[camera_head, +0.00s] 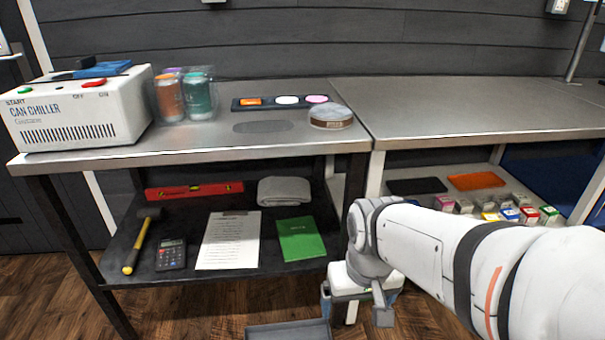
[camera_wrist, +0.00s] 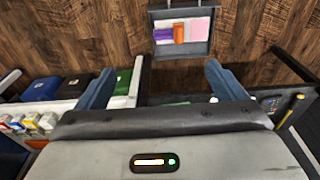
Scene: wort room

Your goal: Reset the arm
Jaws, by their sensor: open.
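My arm reaches in from the right in the head view, in front of the two steel tables. My gripper (camera_head: 355,300) hangs low at its end, near the lower shelf's right edge; its fingers are hard to make out there. In the wrist view my gripper (camera_wrist: 160,85) shows two blue-grey fingers spread wide apart. Nothing is between the fingertips. Beyond them lie the wood floor and a grey tray (camera_wrist: 183,50) holding purple, orange and pink items.
The left steel table (camera_head: 200,145) bears a white can chiller (camera_head: 80,110), cans (camera_head: 185,95) and a round tin (camera_head: 331,117). Its lower shelf holds a hammer (camera_head: 140,240), calculator (camera_head: 171,255), clipboard (camera_head: 230,240) and green book (camera_head: 301,239). Small boxes (camera_head: 490,207) stand under the right table (camera_head: 460,110).

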